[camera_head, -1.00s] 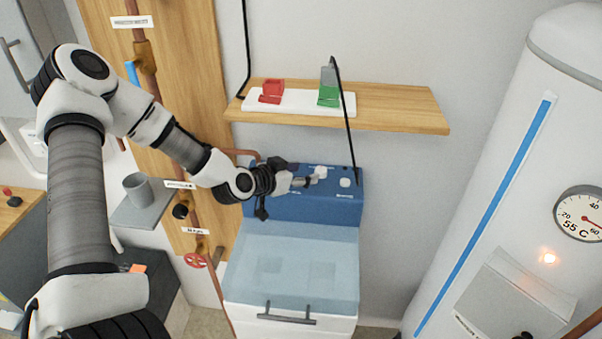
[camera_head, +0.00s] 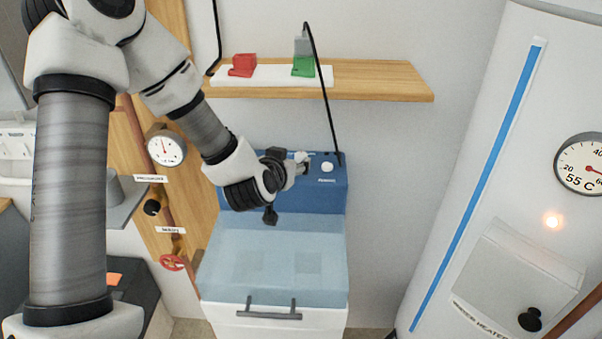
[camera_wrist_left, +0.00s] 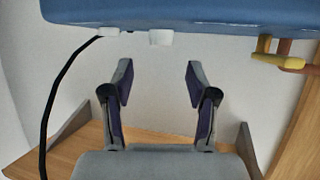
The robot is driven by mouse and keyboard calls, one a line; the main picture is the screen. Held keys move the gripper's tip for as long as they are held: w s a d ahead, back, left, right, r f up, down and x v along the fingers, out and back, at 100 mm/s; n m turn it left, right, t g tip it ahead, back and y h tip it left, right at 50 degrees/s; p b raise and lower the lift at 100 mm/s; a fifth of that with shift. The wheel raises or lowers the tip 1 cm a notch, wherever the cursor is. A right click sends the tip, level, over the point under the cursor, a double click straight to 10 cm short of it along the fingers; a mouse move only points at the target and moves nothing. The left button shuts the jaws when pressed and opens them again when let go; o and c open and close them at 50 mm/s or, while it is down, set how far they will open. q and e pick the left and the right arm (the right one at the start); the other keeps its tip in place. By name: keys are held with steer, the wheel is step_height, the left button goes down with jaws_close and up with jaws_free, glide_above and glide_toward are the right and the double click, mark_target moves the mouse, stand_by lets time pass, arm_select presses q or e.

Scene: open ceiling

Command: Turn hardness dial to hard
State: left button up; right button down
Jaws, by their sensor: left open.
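The blue control head (camera_head: 335,195) sits on top of the white softener cabinet with a pale blue translucent lid. The white dial (camera_head: 303,156) on its top is partly hidden behind my left gripper (camera_head: 297,166). A round white button (camera_head: 327,167) is to its right, with a small label below. In the left wrist view, the blue head (camera_wrist_left: 200,16) runs along the top and a white knob (camera_wrist_left: 160,37) protrudes from it. My left gripper (camera_wrist_left: 157,80) is open and empty, its fingertips to either side of the knob's line and apart from it. The dial's setting is not readable.
A wooden shelf (camera_head: 385,85) with red and green items hangs above. A black cable (camera_head: 322,90) runs down beside the head. A white heater tank (camera_head: 480,150) stands right. Pipes and a gauge (camera_head: 166,147) are left.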

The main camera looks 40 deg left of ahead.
mark_target(300, 155)
arm_select(q)
steer(key=shift+w+d, duration=0.15)
steer(key=shift+w, duration=0.1)
steer(key=w, duration=0.1)
steer(key=w+a+f+p, duration=0.1)
steer(key=w+a, duration=0.1)
steer(key=shift+w+f+p, duration=0.15)
steer(key=shift+f+p, duration=0.1)
steer(key=shift+p, duration=0.05)
steer(key=x, duration=0.3)
steer(key=shift+d, duration=0.2)
steer(key=shift+w+f, duration=0.15)
steer(key=shift+w, duration=0.2)
steer(key=shift+s, duration=0.1)
arm_select(e)
steer(key=shift+s+a+r, duration=0.1)
steer(key=shift+a+r, duration=0.05)
steer(key=shift+r, duration=0.5)
arm_select(q)
steer(key=shift+a, duration=0.1)
steer(key=shift+c, duration=1)
jaws_close()
